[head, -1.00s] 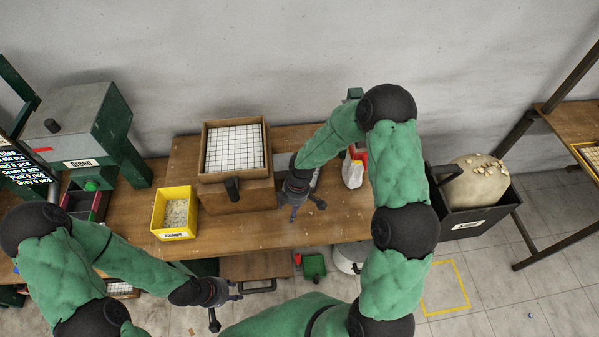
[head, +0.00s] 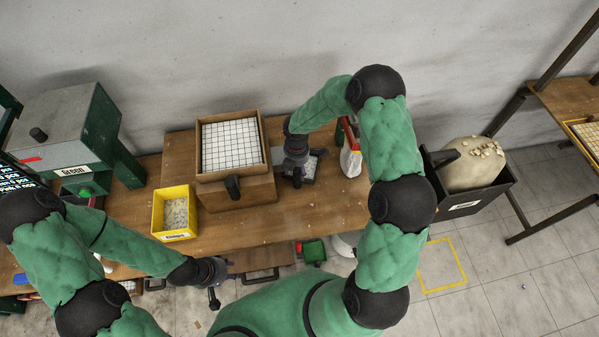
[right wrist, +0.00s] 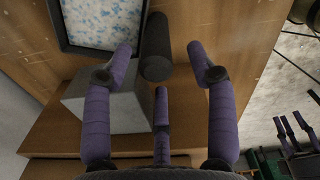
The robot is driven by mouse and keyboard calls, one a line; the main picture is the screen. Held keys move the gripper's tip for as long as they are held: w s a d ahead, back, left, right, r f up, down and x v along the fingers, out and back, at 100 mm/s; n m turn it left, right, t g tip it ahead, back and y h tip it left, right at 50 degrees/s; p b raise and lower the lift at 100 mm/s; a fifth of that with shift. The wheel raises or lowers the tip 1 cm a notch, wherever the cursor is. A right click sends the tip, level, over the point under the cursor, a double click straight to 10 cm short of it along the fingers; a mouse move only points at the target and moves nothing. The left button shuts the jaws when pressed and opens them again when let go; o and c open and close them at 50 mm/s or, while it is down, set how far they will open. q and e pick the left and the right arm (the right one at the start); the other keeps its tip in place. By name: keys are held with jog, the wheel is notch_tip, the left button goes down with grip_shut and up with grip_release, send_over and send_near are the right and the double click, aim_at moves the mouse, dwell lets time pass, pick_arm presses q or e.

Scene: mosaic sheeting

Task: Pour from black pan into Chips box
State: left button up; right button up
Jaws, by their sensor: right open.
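The black pan, in the right wrist view, has a dark rim (right wrist: 92,56) around white and bluish chips. Its thick black handle (right wrist: 156,48) points down toward my right gripper (right wrist: 162,62). That gripper is open, with fingers on both sides of the handle and a third below it; I cannot tell if any touch. In the head view my right gripper (head: 297,172) partly hides the pan. The yellow Chips box (head: 176,236) stands on the bench to the left, with pale pieces inside. My left gripper (head: 213,290) hangs low by the bench's front edge; its fingers are unclear.
A wooden box with a white gridded sheet (head: 232,145) stands between the Chips box and my right gripper. A red and white bag (head: 351,160) is right of that gripper. A green machine (head: 75,130) stands at the left. Bare bench (head: 260,232) lies in front.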

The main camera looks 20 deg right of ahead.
jog(key=f, duration=0.4)
jog(key=shift+w+d+f, duration=0.15)
jog(key=shift+d+f, duration=0.05)
jog(key=shift+f, duration=0.15)
grip_shut()
